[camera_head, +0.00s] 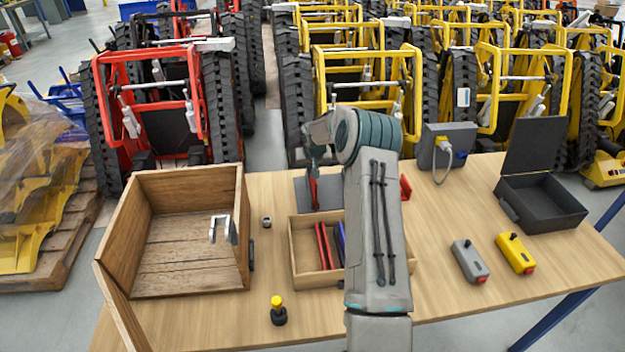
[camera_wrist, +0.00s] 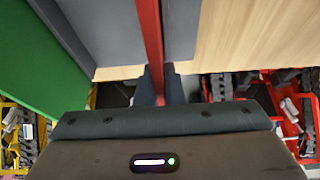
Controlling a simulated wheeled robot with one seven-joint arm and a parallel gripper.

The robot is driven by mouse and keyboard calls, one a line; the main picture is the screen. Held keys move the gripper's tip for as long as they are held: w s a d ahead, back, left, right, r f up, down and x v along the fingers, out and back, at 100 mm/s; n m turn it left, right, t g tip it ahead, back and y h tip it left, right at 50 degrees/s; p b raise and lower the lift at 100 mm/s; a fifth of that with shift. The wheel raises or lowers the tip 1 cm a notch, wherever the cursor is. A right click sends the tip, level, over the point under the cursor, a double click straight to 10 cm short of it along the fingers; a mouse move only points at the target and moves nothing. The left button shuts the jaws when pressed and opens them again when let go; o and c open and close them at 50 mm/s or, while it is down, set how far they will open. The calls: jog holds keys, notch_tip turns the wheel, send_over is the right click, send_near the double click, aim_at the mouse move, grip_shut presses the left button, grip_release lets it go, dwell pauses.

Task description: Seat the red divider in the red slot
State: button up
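My gripper (camera_head: 313,168) points down over a grey board (camera_head: 302,192) at the back of the table. It is shut on an upright red divider (camera_head: 314,193). In the wrist view the red divider (camera_wrist: 150,35) runs up from between the dark fingers (camera_wrist: 156,86). Grey surfaces (camera_wrist: 98,30) lie on both sides of it there, and a green panel (camera_wrist: 35,75) stands at left. The red slot cannot be made out, and the divider's lower end is not clear. My arm hides part of the board.
An open wooden tray (camera_head: 297,262) in front holds red dividers (camera_head: 322,246) and a blue one (camera_head: 340,240). A wooden crate (camera_head: 243,245) stands left. A grey box (camera_head: 448,140), a black open case (camera_head: 545,205) and two handheld controls (camera_head: 515,254) are right. A red piece (camera_head: 405,187) shows beside my arm.

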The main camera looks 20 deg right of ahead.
grip_shut()
jog(key=shift+r, duration=0.6)
notch_tip(320, 180, up, 3)
jog(key=shift+f+b, duration=0.2)
jog(key=shift+b, duration=0.5)
jog(key=s+d+r+b, duration=0.3)
jog(key=s+d+r, duration=0.3)
jog(key=s, duration=0.4)
jog(key=s+a+b, duration=0.4)
jog(key=s+a, duration=0.9)
jog(key=s, duration=0.2)
notch_tip(320, 180, down, 10)
jog(key=shift+s+a+b, duration=0.2)
jog(key=shift+b, duration=0.2)
